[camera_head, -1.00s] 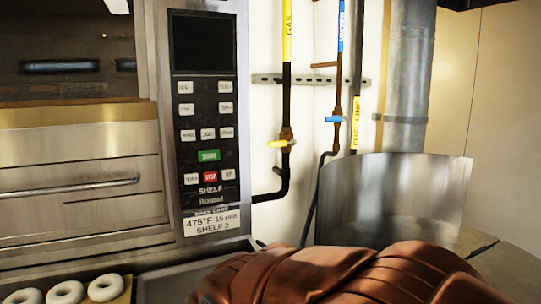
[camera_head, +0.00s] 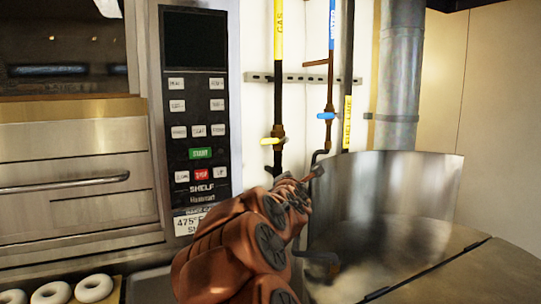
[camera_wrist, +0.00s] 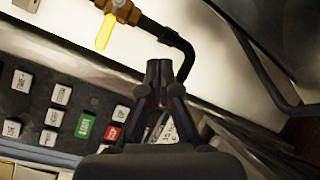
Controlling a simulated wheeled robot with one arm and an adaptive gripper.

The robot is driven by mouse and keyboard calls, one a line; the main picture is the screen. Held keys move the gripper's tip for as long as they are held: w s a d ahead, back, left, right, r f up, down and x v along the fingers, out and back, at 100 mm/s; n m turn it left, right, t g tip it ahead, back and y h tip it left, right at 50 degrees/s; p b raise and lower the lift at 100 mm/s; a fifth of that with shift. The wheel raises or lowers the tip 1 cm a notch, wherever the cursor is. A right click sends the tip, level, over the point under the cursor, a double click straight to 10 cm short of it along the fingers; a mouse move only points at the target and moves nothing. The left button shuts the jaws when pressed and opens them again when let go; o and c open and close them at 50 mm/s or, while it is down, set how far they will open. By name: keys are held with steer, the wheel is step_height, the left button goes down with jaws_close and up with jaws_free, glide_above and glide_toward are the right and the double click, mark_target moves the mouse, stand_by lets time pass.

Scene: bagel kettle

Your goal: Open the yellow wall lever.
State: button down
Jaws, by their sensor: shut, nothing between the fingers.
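The yellow wall lever (camera_head: 270,141) sits on a brass valve on the dark gas pipe, to the right of the oven's control panel. It lies roughly sideways, pointing left from the valve. In the wrist view the yellow lever (camera_wrist: 105,31) shows at the upper left, above and left of my gripper (camera_wrist: 160,66). My gripper is shut and empty, apart from the lever. In the head view my arm rises from the bottom middle, with its end (camera_head: 316,171) below and right of the lever.
A blue lever (camera_head: 327,116) is on the neighbouring pipe to the right. The control panel (camera_head: 196,105) stands close on the left. A curved metal kettle guard (camera_head: 410,195) is at the right. Bagels (camera_head: 94,288) lie at the lower left.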

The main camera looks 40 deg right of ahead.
mark_target(275, 141)
steer(key=w+d+n+t+y, duration=0.2)
steer(key=n+t+y, duration=0.1)
steer(key=n, duration=0.5)
steer(key=w+d+f+n+t+y+b, duration=0.1)
steer(key=w+d+n+t+y, duration=0.1)
steer(key=n, duration=0.7)
steer(key=w+t+y, duration=0.1)
steer(key=t, duration=0.1)
steer(key=shift+w+f+t, duration=0.3)
steer(key=shift+w+t, duration=0.05)
steer(key=shift+t, duration=0.05)
steer(key=w+d+r+p, duration=0.3)
steer(key=w+r+p, duration=0.2)
steer(key=w, duration=0.4)
steer(key=shift+r+p, duration=0.4)
steer(key=shift+r, duration=0.3)
steer(key=shift+w+m+b, duration=0.1)
steer(key=shift+m+b, duration=0.2)
steer(key=shift+b, duration=0.1)
